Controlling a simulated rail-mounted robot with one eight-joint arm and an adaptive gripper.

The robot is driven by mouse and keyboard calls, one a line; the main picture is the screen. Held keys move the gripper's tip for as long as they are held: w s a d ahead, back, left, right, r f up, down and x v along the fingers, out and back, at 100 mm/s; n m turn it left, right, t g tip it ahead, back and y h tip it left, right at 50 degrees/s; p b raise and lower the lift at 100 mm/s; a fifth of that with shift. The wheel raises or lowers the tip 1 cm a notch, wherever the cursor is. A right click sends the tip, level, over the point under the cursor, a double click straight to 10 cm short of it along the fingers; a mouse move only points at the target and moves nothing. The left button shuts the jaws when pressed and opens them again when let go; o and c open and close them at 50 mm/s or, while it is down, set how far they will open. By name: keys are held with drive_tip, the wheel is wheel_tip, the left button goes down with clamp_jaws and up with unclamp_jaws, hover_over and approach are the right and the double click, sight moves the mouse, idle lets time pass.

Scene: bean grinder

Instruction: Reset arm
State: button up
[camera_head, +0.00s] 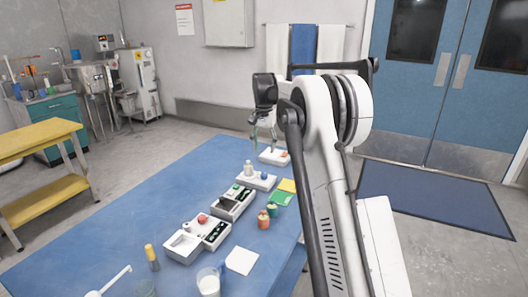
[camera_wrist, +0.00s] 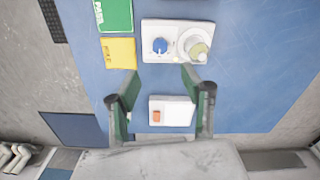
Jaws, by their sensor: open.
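My gripper (camera_wrist: 159,77) is open and empty in the wrist view, its two green-tipped fingers spread apart above the blue table (camera_wrist: 250,100). A white box with an orange button (camera_wrist: 180,111) lies between the fingers in the wrist view. A white unit with a blue knob (camera_wrist: 161,46) and a pale round-topped container (camera_wrist: 197,49) lies just beyond the fingertips. I cannot tell which unit is the grinder.
A green card (camera_wrist: 116,14) and a yellow card (camera_wrist: 119,52) lie beside the knob unit. The table's left side is clear.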

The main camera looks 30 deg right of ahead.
idle(0.4)
drive_tip(key=s+a+r+n+t, duration=0.2)
drive_tip(key=s+a+r, duration=0.45)
drive_tip(key=s, duration=0.35)
drive_tip(key=s+a+r+n+t, duration=0.1)
drive_tip(key=s+a+r+n, duration=0.1)
drive_tip(key=s+a+r, duration=0.55)
drive_tip(key=s+a+f+n+t, duration=0.1)
drive_tip(key=s+a+f, duration=0.2)
drive_tip(key=s, duration=0.6)
drive_tip(key=s+a+f+n+t, duration=0.1)
drive_tip(key=s+a+f+n, duration=0.1)
drive_tip(key=s, duration=0.8)
drive_tip(key=s+a+f+n+t, duration=0.1)
drive_tip(key=s+a+f, duration=0.3)
drive_tip(key=s, duration=0.5)
wheel_tip(320, 180, down, 3)
drive_tip(key=shift+s+a+r+t, duration=0.15)
drive_tip(key=shift+a+r+t, duration=0.05)
drive_tip(key=shift+t, duration=0.4)
